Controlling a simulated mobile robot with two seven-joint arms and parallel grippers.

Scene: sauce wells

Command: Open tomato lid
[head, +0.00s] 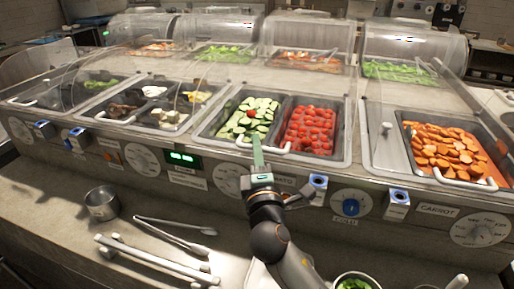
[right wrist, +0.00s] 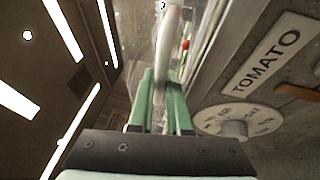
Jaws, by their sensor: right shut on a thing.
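The tomato well (head: 309,130) holds red cherry tomatoes beside sliced cucumber (head: 240,122), and both lie under one clear lid. A pale handle (head: 284,148) runs along the lid's front edge. My right gripper (head: 257,152) has reached up to this edge from the counter side, its green fingers at the handle. In the right wrist view the pale handle (right wrist: 166,50) passes between the green fingers (right wrist: 163,95), which are shut on it. The TOMATO label (right wrist: 267,61) is to the right there. My left gripper is not in view.
The carrot well (head: 446,150) is at the right and further covered wells are at the left. A bowl of greens (head: 355,283) is at the bottom. Knobs (head: 350,206) line the front panel.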

